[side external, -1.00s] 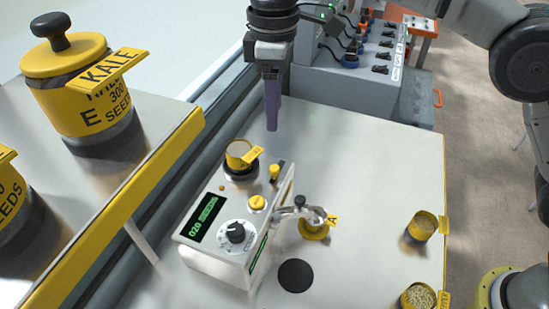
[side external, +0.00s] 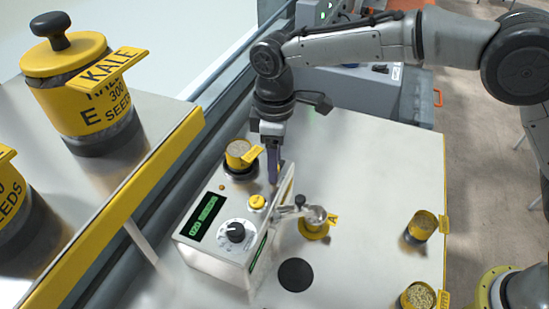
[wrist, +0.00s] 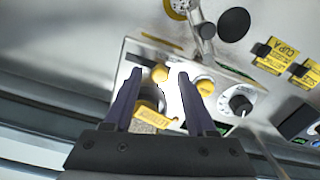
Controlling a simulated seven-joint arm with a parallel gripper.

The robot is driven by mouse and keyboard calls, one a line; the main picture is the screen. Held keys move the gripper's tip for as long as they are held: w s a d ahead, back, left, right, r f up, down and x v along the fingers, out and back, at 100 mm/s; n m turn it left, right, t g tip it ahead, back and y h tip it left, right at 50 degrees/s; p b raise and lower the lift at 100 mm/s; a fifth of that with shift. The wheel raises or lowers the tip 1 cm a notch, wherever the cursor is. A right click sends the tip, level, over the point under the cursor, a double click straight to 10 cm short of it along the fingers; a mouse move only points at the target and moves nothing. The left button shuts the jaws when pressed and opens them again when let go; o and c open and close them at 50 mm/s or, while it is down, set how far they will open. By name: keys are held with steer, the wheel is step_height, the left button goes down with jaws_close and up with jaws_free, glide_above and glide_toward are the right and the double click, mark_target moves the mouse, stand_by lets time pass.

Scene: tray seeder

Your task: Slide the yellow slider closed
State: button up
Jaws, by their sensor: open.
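The yellow slider (wrist: 159,73) is a small yellow knob on a dark slot in the top of the white seeder box (side external: 222,262). In the wrist view it shows between my fingertips; I cannot tell if they touch it. My gripper (side external: 273,181) points down over the back right of the box, fingers apart and empty, and mostly hides the slider in the side view. In the wrist view my gripper (wrist: 160,76) has its two purple fingers around the slider's place.
Close by are a yellow-labelled seed cup (side external: 239,155), a yellow button (side external: 257,202), a dial (side external: 236,233) and a spout (side external: 312,214) over a yellow cup. A dark disc (side external: 295,275) and more cups (side external: 421,227) stand right. The table's back right is clear.

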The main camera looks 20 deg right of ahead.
jaws_close()
stand_by(0.3)
stand_by(1.2)
